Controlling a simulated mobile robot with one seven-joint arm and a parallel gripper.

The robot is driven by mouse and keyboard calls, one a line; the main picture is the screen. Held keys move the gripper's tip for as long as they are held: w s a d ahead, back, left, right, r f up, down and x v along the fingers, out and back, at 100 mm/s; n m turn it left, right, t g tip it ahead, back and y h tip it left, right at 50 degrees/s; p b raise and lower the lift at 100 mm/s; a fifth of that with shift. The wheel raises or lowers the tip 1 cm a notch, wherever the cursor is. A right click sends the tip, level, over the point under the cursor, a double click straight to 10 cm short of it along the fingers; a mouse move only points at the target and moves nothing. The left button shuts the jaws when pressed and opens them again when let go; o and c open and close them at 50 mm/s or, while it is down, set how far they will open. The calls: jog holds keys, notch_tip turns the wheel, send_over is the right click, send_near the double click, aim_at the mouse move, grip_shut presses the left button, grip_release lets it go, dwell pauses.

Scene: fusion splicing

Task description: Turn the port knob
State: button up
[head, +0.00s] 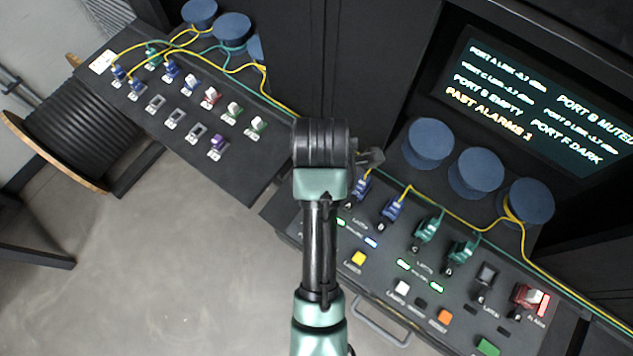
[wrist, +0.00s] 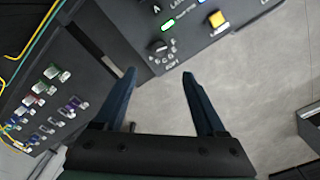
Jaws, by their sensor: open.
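The port knob (wrist: 160,47) is a small dark round knob with white letters around it, on the dark splicing panel in the wrist view. It stands beside a lit green indicator (wrist: 168,27). My gripper (wrist: 158,76) is open and empty, its two dark blue fingers spread apart. The knob lies beyond the fingertips, roughly in line with the gap between them; how far apart in depth, I cannot tell. In the head view my arm covers the knob's part of the panel, and my gripper is mostly hidden.
A yellow button (head: 357,258) sits near the knob. Plugged blue and green connectors with yellow and green fibres run across the right panel, below blue spools (head: 428,143). A lit screen (head: 540,95) stands behind. A left panel (head: 190,110) holds several connectors. Open floor lies between.

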notch_tip(320, 180, down, 12)
jog(key=shift+w+f, duration=0.15)
jog(key=shift+f, duration=0.05)
dwell(0.4)
grip_shut()
